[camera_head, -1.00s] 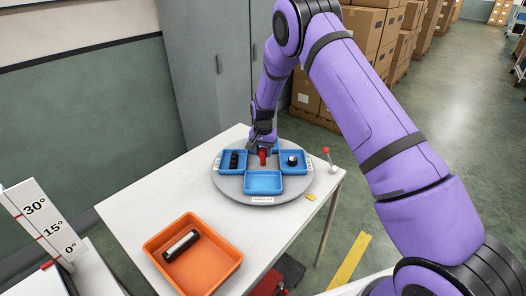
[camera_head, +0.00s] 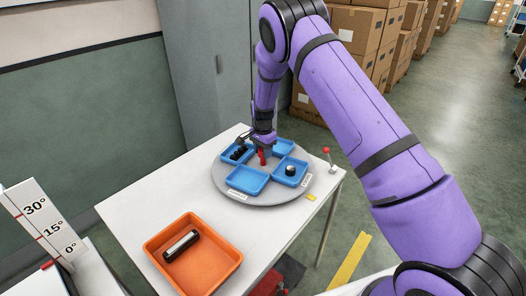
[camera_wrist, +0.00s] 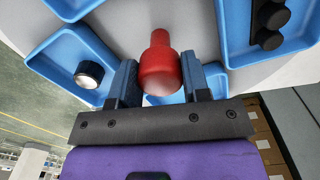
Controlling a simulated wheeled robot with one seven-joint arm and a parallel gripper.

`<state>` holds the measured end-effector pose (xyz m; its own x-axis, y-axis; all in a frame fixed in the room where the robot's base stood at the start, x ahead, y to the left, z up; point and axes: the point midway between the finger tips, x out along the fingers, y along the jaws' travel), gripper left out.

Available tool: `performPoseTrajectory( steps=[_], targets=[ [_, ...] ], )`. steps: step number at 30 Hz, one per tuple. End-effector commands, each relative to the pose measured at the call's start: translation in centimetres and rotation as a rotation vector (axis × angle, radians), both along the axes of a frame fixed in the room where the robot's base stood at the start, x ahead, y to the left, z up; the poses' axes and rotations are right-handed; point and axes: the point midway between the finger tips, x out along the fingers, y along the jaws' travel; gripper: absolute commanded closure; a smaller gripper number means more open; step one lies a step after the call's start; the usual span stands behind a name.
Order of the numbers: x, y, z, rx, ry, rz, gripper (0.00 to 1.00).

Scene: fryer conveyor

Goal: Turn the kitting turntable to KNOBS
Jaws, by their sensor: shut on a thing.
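The grey round kitting turntable (camera_head: 216,178) lies on the white table and carries several blue trays. The front tray (camera_head: 247,181) looks empty. The right tray (camera_head: 290,172) holds a dark round knob with a pale face (camera_wrist: 88,74). The back-left tray holds several black parts (camera_head: 238,153), also seen at upper right in the wrist view. The back-right tray (camera_head: 281,147) is partly hidden by my arm. My gripper (camera_wrist: 160,88) is shut on the red handle (camera_wrist: 160,60) near the turntable's middle. White labels (camera_head: 237,195) sit on the rim, too small to read.
A yellow marker (camera_head: 311,197) lies on the table beside the turntable's front right. A small red-topped lever (camera_head: 327,151) stands at the right table edge. An orange bin (camera_head: 160,243) with a dark cylinder in it sits at the front left.

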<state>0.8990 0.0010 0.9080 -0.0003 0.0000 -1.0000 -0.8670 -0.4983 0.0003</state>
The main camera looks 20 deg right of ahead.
Motion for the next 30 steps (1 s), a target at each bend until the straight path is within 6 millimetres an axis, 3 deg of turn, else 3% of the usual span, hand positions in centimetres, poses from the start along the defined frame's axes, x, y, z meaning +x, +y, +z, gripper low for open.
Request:
performPoseTrajectory(
  steps=[15, 30],
  targets=[
    [0.03, 0.06, 0.00, -0.001, 0.000, -0.167, 0.99],
    [0.04, 0.08, 0.01, 0.000, -0.001, -0.194, 0.99]
  ],
)
